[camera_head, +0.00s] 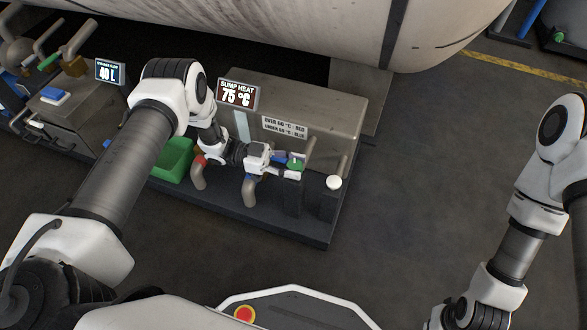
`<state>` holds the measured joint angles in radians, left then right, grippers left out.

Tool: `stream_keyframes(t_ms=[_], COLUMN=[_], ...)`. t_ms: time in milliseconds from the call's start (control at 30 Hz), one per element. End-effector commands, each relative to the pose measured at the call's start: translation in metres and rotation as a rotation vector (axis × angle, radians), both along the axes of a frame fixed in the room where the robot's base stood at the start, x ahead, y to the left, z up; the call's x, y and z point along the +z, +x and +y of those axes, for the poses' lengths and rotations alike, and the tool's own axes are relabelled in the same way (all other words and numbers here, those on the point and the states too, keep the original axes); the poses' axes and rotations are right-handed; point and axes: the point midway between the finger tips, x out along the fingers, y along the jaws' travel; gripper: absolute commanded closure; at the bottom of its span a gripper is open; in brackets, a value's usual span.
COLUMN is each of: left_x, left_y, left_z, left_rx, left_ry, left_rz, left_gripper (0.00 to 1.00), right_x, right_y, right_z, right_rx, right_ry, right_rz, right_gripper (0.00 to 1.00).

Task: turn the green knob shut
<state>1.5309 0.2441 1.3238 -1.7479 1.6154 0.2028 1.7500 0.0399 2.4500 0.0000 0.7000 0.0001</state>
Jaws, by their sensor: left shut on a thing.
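The green knob (295,163) sits on top of a dark post at the right end of the grey metal unit. My left gripper (291,165) reaches in from the left and is shut on the knob, its white fingers on both sides of it. The fingers hide part of the knob, so I cannot tell its exact turn. My right arm hangs at the right edge of the view, and its gripper is out of the picture.
A white round cap (333,183) tops a post just right of the knob. Bent pipes and a green bin (173,160) stand to the left. The sump heat display (238,94) reads 75 °C. A large pale vessel (290,25) overhangs behind. The floor to the right is clear.

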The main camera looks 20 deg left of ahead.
Motion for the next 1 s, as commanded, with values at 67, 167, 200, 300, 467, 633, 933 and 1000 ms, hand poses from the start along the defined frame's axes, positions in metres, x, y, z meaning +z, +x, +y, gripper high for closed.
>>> stream_keyframes(t_ms=[67, 167, 200, 300, 467, 633, 933, 1000], left_x=[-0.006, -0.005, -0.005, -0.005, -0.003, -0.002, 0.000, 0.000], left_y=[0.002, 0.002, 0.002, 0.001, 0.001, 0.001, 0.000, 0.000], left_z=[-0.001, -0.001, -0.001, -0.001, -0.001, -0.001, -0.001, -0.001], left_rx=[-0.068, -0.147, -0.177, -0.241, -0.316, -0.359, -0.375, -0.375], left_ry=[0.002, 0.001, 0.001, 0.000, 0.000, -0.001, -0.001, -0.001], left_rz=[-0.005, -0.005, -0.005, -0.003, -0.001, 0.000, 0.001, 0.001], left_gripper=[0.92, 0.92, 0.92, 0.92, 0.92, 0.92, 0.92, 0.92], right_x=[-0.014, -0.023, -0.026, -0.034, -0.042, -0.046, -0.046, -0.046], right_y=[0.000, 0.000, 0.000, 0.000, 0.001, 0.001, 0.001, 0.001], right_z=[0.000, 0.000, 0.000, 0.000, 0.000, -0.001, -0.001, -0.001], right_rx=[0.000, 0.000, 0.000, -0.001, -0.003, -0.004, -0.005, -0.005], right_ry=[0.000, 0.000, 0.000, 0.000, 0.000, 0.000, -0.001, 0.000], right_rz=[0.000, 0.000, 0.000, 0.000, -0.002, -0.003, -0.003, -0.003], right_gripper=[1.00, 1.00, 1.00, 1.00, 1.00, 1.00, 1.00, 1.00])
